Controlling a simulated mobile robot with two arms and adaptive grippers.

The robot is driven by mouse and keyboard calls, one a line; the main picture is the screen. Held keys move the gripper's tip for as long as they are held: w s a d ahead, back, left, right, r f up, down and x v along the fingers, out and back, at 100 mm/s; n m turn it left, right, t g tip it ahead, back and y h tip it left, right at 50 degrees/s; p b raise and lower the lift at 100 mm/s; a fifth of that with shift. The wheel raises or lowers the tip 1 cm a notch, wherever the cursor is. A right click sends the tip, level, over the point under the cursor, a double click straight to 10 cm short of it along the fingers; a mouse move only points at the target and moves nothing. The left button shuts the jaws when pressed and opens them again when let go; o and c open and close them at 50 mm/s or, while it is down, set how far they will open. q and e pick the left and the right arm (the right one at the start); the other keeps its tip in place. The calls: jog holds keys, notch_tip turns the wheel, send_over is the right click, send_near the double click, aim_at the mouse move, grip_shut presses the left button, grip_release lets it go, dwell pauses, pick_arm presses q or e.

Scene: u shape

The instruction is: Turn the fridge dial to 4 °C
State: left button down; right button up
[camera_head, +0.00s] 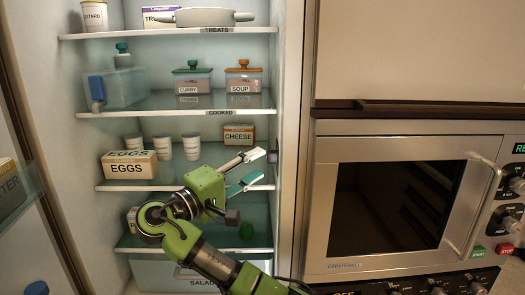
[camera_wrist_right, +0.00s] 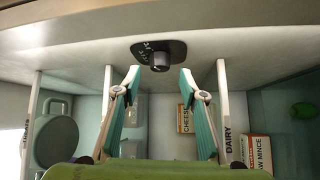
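In the head view a small dark piece at the fridge's right wall (camera_head: 272,157) seems to be the dial. My right gripper (camera_head: 260,167) is open and empty inside the fridge. Its two fingertips (camera_wrist_right: 163,75) stand apart on either side of the dial in the right wrist view; I cannot tell whether they touch it. My left gripper is out of view.
Shelves hold an egg box (camera_head: 128,166), several white cups (camera_head: 162,147), a cheese box (camera_head: 238,134), curry (camera_head: 191,80) and soup (camera_head: 243,80) containers, and a pan (camera_head: 205,17). A microwave (camera_head: 400,210) stands right of the fridge. A door shelf (camera_head: 20,195) is at left.

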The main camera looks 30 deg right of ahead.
aim_at(272, 157)
jog(key=p+x, duration=0.1)
jog(key=x, duration=0.2)
jog(key=shift+w+d, duration=0.1)
jog(key=shift+d, duration=0.1)
grip_shut()
